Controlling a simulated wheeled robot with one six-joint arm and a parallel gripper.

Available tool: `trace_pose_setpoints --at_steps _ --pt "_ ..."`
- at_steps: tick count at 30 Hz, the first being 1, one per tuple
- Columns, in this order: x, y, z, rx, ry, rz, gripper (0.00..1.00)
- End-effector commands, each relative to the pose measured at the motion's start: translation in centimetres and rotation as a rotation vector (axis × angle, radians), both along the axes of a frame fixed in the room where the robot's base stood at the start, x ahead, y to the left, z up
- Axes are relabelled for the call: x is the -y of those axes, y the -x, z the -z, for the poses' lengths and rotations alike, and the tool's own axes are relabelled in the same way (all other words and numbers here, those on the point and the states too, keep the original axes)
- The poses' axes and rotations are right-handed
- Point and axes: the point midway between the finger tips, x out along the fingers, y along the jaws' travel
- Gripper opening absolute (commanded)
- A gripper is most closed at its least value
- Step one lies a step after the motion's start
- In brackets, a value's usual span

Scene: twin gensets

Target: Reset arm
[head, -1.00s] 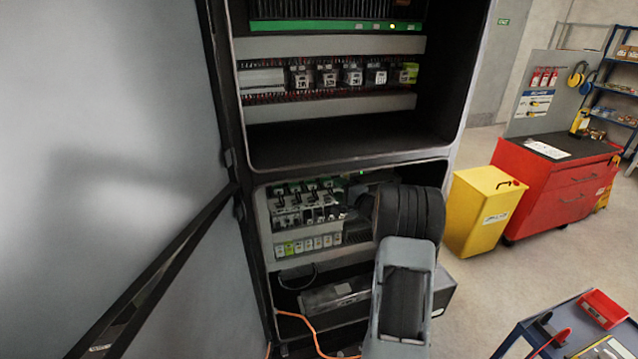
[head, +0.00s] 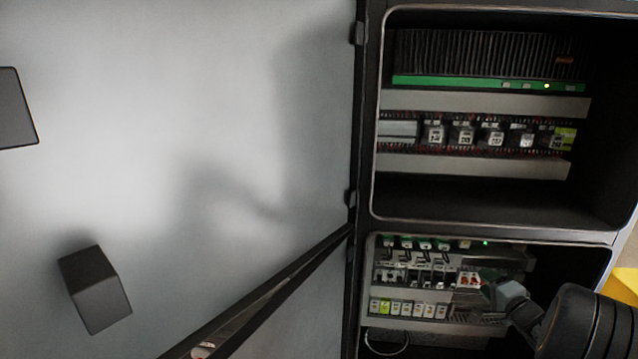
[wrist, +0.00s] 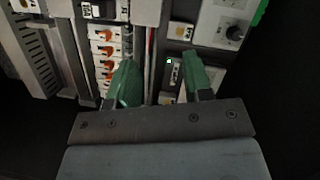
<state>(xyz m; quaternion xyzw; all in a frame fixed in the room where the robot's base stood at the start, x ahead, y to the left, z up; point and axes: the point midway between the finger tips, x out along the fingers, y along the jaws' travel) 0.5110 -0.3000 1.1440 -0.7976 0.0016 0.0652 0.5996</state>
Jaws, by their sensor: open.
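My gripper (wrist: 162,84) shows in the wrist view with two green fingers spread apart and nothing between them. It faces a row of electrical modules inside the cabinet; how far the fingertips are from them is hard to tell. Breakers with orange switches (wrist: 104,50) are left of the fingers, and a grey module with a black knob (wrist: 222,30) is to the right. In the head view my gripper (head: 490,284) is small, at the right end of the upper device row (head: 418,272) in the lower cabinet compartment. My dark arm comes in from the lower right.
The open cabinet door (head: 190,130) fills the left side, with a dark bar (head: 270,290) slanting across its foot. The upper compartment holds relays (head: 490,137) and a finned unit (head: 470,55). A frame divider (head: 490,228) lies above my gripper. Part of a yellow bin (head: 626,285) shows at right.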

Motion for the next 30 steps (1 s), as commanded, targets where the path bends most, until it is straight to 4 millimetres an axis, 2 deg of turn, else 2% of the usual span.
trace_pose_setpoints --at_steps 3,5,8,10,14,17,18,21,24,27,30 --pt "3.4 1.5 3.9 -0.201 0.265 0.183 0.46" --pt "4.6 3.0 4.9 -0.339 0.410 0.257 0.46" --pt "4.3 5.3 5.6 -0.581 0.611 0.293 0.46" --pt "2.7 7.1 5.6 -0.750 0.722 0.257 0.46" --pt "-3.1 10.6 4.8 -1.018 0.861 0.069 0.46" --pt "-9.6 13.6 3.7 -1.144 0.917 -0.171 0.46" --pt "-12.4 14.9 3.3 -1.167 0.932 -0.277 0.46" --pt "-18.7 17.7 2.0 -1.157 0.958 -0.500 0.46" --pt "-23.4 19.8 0.8 -1.097 0.971 -0.633 0.46" --pt "-26.5 20.7 -0.4 -1.007 0.997 -0.674 0.46" --pt "-28.3 21.0 -1.7 -0.924 1.050 -0.691 0.46"
